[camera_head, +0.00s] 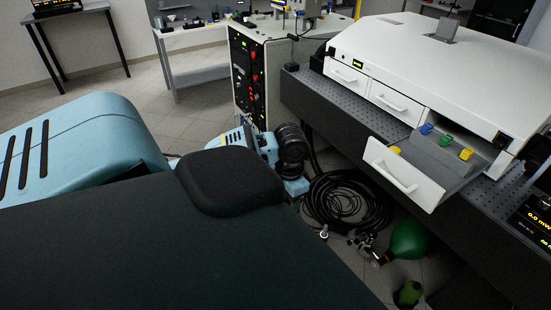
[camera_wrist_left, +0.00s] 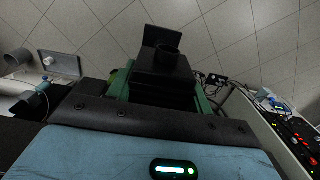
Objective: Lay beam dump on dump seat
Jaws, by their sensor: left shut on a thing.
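In the left wrist view my left gripper (camera_wrist_left: 162,92) has green fingers shut around a dark block with a short round tube and an upright plate. This black thing looks like the beam dump (camera_wrist_left: 164,58). It is held above the tiled floor, clear of any surface in that view. In the head view my black and light blue arm links fill the lower left, and I cannot make out the left gripper or the dump there. I cannot pick out the dump seat in either view. My right gripper is not in view.
A white enclosure (camera_head: 440,62) stands on a dark perforated table (camera_head: 312,92). One drawer (camera_head: 400,178) is pulled out and holds coloured items. A rack cabinet (camera_head: 262,72) stands left of the table. Coiled black cable (camera_head: 345,203) and a green rounded thing (camera_head: 408,240) are low down.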

